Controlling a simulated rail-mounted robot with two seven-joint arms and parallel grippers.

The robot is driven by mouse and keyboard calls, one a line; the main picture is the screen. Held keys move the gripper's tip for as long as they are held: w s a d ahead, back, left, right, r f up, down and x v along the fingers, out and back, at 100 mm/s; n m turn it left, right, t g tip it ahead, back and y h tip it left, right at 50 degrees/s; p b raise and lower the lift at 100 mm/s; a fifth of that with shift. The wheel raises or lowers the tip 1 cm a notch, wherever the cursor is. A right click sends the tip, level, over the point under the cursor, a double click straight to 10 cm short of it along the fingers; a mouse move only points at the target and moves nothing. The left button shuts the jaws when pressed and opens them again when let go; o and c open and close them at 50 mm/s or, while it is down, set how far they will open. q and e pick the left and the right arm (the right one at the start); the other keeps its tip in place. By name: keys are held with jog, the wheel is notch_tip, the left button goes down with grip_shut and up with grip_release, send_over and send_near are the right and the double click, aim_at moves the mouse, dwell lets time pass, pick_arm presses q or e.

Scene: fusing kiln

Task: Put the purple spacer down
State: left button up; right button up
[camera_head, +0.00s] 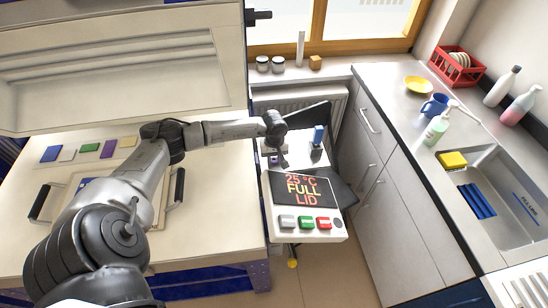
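My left gripper (279,158) points down over the small grey shelf behind the control panel, at the end of my arm that reaches in from the lower left. A small purple piece, the purple spacer (273,160), shows at its fingertips, and the gripper looks shut on it. The fingers hide much of the spacer. I cannot tell whether its underside touches the shelf. My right gripper is not in view.
The control panel (303,190) reads "25 °C FULL LID". A blue-topped item (318,134) stands right of the gripper. The kiln lid (110,65) is raised at left. Several flat coloured tiles (108,149) lie on the kiln table. A counter with a sink (515,200) is at right.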

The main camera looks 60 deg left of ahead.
pick_arm(q)
jog(key=o, duration=0.5)
jog(key=shift+c, duration=0.2)
notch_tip(320, 180, up, 12)
jog(key=p, duration=0.1)
jog(key=shift+r, duration=0.15)
dwell(0.4)
